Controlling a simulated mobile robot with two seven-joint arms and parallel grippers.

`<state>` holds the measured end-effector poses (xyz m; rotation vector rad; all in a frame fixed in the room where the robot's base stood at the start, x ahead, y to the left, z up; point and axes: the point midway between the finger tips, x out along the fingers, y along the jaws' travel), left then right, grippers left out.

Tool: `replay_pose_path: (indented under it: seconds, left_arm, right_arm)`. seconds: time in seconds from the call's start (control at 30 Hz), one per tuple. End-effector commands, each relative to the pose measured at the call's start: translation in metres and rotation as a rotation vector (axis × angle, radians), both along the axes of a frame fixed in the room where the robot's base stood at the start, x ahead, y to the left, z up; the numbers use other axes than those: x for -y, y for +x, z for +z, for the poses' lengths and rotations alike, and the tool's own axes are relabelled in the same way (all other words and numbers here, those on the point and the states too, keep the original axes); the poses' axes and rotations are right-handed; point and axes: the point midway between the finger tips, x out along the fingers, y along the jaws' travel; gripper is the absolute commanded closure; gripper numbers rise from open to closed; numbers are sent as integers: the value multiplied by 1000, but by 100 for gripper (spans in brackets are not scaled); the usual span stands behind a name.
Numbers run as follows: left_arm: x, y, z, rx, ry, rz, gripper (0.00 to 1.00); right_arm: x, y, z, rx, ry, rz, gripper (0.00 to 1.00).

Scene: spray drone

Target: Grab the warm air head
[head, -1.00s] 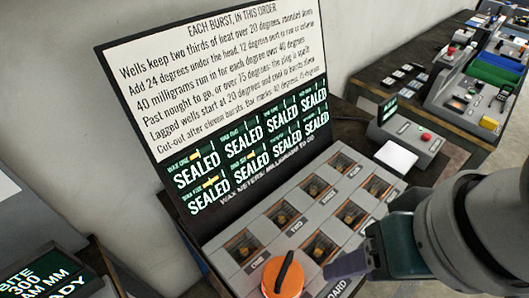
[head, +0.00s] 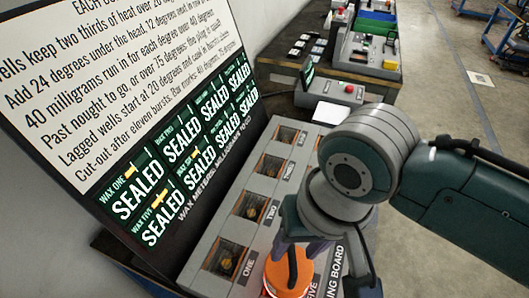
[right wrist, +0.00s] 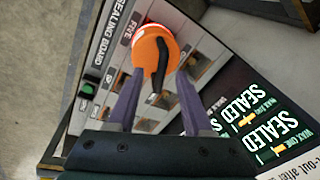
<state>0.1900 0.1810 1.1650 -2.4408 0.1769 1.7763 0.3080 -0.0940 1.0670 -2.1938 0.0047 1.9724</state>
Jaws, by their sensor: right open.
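The warm air head looks to be the orange round body with a black bar handle (head: 291,279), low in the head view. It sits on the grey sealing board (head: 190,272), over the well area near the label FIVE. In the right wrist view the orange head (right wrist: 147,52) shows whole, its black handle running down between my finger lines. My right gripper (right wrist: 159,80) is open, its two purple fingers spread either side of the handle's line. In the head view the right gripper (head: 306,246) hangs just above and behind the head, partly hiding it. I see no contact. My left gripper is out of view.
The black panel (head: 130,150) with several SEALED labels stands tilted behind the board. Several open wells (head: 226,260) line the board. A side table (head: 272,68) with a control box and coloured trays stands farther back. Open floor (head: 470,130) lies to the right.

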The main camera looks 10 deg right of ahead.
Motion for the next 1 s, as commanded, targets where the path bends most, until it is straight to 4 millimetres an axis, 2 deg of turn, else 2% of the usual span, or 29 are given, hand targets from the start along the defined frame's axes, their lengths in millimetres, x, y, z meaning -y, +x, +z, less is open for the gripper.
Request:
replay_pose_path:
  seconds: [0.1, 0.2, 0.47, 0.9, 1.0]
  left_arm:
    - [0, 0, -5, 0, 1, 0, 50]
    - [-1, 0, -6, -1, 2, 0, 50]
    - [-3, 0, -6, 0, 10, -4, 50]
    - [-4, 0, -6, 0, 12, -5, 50]
    - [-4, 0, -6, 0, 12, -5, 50]
  right_arm:
    - [-2, 3, -18, -1, 0, 0, 49]
    - [-2, 3, -25, 0, 0, 1, 49]
    - [-3, 4, -26, 2, 0, 1, 49]
    - [-2, 4, -26, 1, 0, 1, 99]
    - [-2, 4, -26, 1, 0, 1, 100]
